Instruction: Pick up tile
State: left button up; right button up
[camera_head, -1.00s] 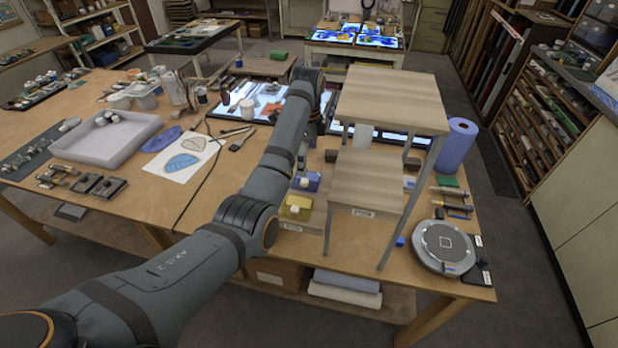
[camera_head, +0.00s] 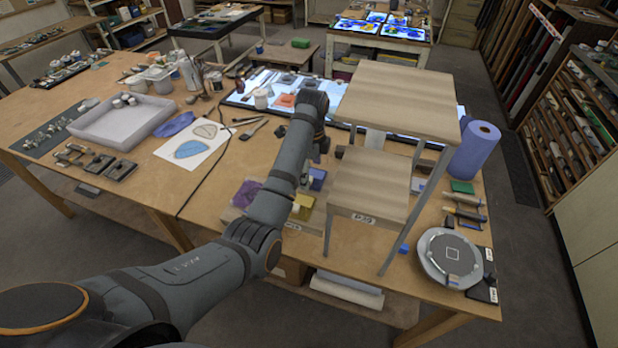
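I cannot tell which tile is the task's. My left arm reaches across the table, and its gripper (camera_head: 321,150) is at the far end, beyond the blue tile and beside the shelf stand. Its fingers are mostly hidden. My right gripper is not in view.
A two-level wooden stand (camera_head: 368,185) stands close right of my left arm. A blue paper roll (camera_head: 474,150) and a round turntable (camera_head: 450,258) are at the right. A pale tray (camera_head: 120,122) and paper with a leaf-like drawing (camera_head: 190,155) are at left.

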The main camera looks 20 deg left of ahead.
pick_arm(q)
jog(key=shift+c, duration=1.2)
jog(key=shift+w+d+f, duration=0.1)
jog(key=shift+w+d, duration=0.15)
jog(key=shift+d, duration=0.1)
jog(key=c, duration=0.7)
jog(key=shift+s+a, duration=0.1)
jog(key=shift+s, duration=0.15)
grip_shut()
